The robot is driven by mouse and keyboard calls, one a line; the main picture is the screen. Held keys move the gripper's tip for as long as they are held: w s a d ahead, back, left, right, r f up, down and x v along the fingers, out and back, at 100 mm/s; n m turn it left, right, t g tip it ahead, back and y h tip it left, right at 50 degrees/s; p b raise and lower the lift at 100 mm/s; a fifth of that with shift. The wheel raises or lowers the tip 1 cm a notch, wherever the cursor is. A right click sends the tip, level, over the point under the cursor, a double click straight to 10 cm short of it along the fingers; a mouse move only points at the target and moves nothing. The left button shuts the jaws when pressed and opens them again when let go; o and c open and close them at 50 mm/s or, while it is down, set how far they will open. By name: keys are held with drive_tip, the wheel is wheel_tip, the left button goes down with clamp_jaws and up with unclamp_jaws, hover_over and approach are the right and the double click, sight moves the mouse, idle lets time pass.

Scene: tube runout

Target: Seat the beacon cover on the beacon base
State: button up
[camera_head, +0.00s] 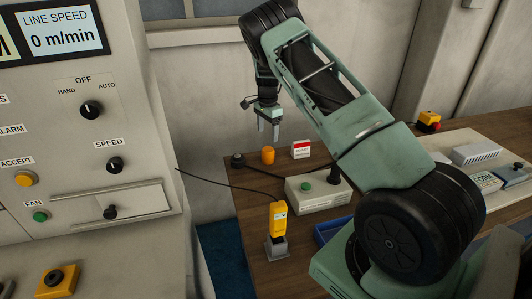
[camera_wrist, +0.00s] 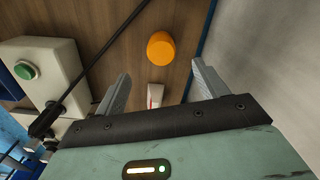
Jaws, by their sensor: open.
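The orange beacon cover (camera_head: 267,155) stands upright on the wooden table near its far left. A low, dark round piece (camera_head: 237,160), which looks like the beacon base, sits just left of it. My gripper (camera_head: 268,132) hangs above the table, apart from the cover, with its fingers pointing down. In the wrist view the cover (camera_wrist: 161,46) lies beyond the fingertips, roughly centred between them. My gripper (camera_wrist: 160,78) is open and empty there. I cannot make out the base in the wrist view.
A red-and-white card (camera_head: 301,149) stands right of the cover. A grey box with a green button (camera_head: 319,195) and a black stick is nearer. A yellow device (camera_head: 278,217) stands at the front. A wall is behind and a control cabinet (camera_head: 100,140) is left.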

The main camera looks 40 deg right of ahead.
sight(268, 149)
drive_tip(key=shift+d+f+p, duration=0.1)
drive_tip(key=shift+f+p, duration=1.7)
drive_tip(key=shift+f, duration=3.4)
drive_tip(key=c, duration=1.1)
